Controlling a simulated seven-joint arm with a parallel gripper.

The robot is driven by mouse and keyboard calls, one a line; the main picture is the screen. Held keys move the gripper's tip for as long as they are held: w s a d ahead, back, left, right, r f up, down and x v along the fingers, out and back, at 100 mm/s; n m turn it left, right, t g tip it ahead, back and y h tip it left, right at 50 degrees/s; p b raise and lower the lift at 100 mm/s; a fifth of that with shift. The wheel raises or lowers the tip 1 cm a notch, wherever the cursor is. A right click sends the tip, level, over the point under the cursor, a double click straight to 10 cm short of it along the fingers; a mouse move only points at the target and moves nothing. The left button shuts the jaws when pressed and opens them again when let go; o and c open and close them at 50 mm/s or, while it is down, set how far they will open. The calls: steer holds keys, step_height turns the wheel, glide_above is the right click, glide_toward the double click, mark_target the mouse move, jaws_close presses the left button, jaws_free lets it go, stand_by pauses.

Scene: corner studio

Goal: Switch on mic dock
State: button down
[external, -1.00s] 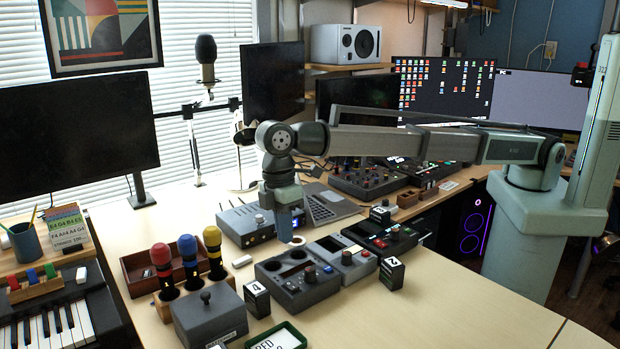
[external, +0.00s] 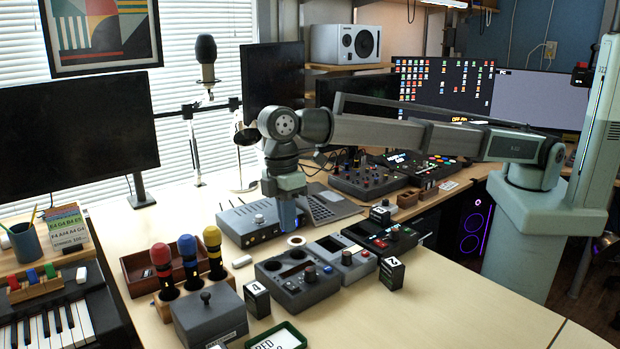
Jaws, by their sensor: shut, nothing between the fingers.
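A dark grey box with two round wells and a knob (external: 298,287) sits on the desk in the middle front; it looks like the mic dock, but I cannot read a label on it. I cannot tell whether it is on. Red, blue and yellow microphones (external: 188,258) stand upright in a wooden holder to its left. My gripper (external: 287,228) points down, shut and empty, behind the dock and apart from it. It is in front of the right end of a blue-grey interface box (external: 245,224) and hides part of it.
A small white ring (external: 296,241) lies just below my gripper. Small mixers (external: 345,257) stand right of the dock. Number blocks 4 (external: 256,299) and 2 (external: 392,273) flank it. The desk's right front is clear.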

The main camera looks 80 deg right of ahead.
mark_target(294, 287)
steer(key=shift+f, duration=0.1)
steer(key=f, duration=0.9)
steer(key=s+a+f, duration=0.1)
steer(key=f, duration=0.3)
steer(key=shift+a+f, duration=0.1)
steer(key=shift+f, duration=0.3)
steer(key=shift+s, duration=0.1)
steer(key=shift+f, duration=0.2)
steer(key=shift+w+d+r, duration=0.2)
steer(key=shift+w+d, duration=0.3)
steer(key=shift+w, duration=0.05)
steer(key=shift+r, duration=0.1)
step_height(294, 287, up, 14)
steer(key=w+d, duration=0.1)
stand_by(0.6)
